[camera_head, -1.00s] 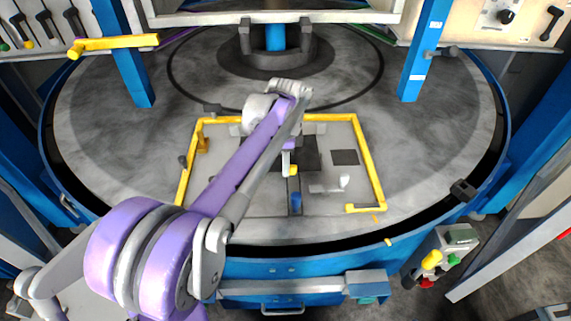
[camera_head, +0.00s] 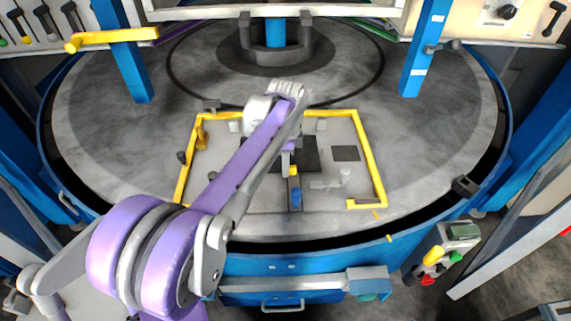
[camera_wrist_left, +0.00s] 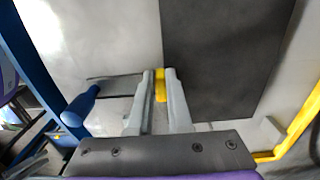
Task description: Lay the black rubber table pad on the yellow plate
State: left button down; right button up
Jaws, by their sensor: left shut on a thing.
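My left gripper (camera_head: 292,166) points down over the middle of a grey plate with a yellow border (camera_head: 364,150). A black square pad (camera_head: 309,154) lies on this plate, partly hidden behind my gripper. The pad fills much of the left wrist view (camera_wrist_left: 225,60), to the right of my fingers. My fingers (camera_wrist_left: 160,92) are shut on a small yellow piece (camera_wrist_left: 160,78) at the pad's edge. I cannot tell if this piece is joined to the pad. A smaller dark square (camera_head: 345,153) lies to the pad's right. My right gripper is out of view.
A blue-handled tool (camera_head: 296,196) lies in front of the gripper; its handle shows left of the fingers in the wrist view (camera_wrist_left: 80,106). Pale grey pieces (camera_head: 329,184) lie to its right. The round grey table (camera_head: 430,150) is mostly clear outside the border.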

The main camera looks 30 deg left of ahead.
pick_arm(q)
jog(key=shift+f, duration=0.3)
jog(key=c, duration=0.8)
grip_release()
jog(key=shift+o, duration=0.2)
notch_tip(320, 180, up, 11)
